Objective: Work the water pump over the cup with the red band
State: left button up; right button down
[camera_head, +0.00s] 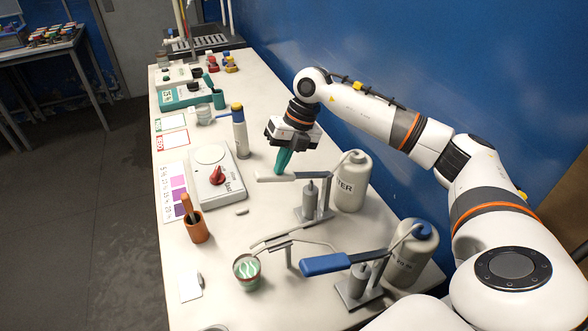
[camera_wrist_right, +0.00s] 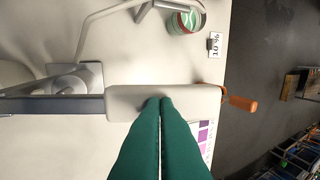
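The water pump has a white bottle (camera_head: 351,182) with a partly hidden label ending in "TER" and a pale lever handle (camera_head: 274,177). The handle (camera_wrist_right: 125,103) lies across the right wrist view. My right gripper (camera_head: 281,171) has its green fingers together, tips at the handle; whether they touch it I cannot tell. The fingers (camera_wrist_right: 160,100) hold nothing between them. In the right wrist view the cup (camera_wrist_right: 184,18) shows a red band. My left gripper is out of view.
A second pump with a blue lever (camera_head: 325,264) and bottle (camera_head: 411,255) stands nearer, at the right. The blue wall borders the right.

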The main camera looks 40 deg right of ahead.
aim_at(291, 172)
jog(key=shift+f, duration=0.1)
notch_tip(291, 172, down, 6)
jog(key=b, duration=0.4)
notch_tip(291, 172, up, 6)
jog(key=p, duration=0.4)
jog(key=shift+d, duration=0.15)
jog(key=shift+r+p, duration=0.2)
jog(key=shift+p, duration=0.1)
jog(key=shift+p+v, duration=1.8)
jog(key=shift+v, duration=1.1)
jog(key=shift+f, duration=0.1)
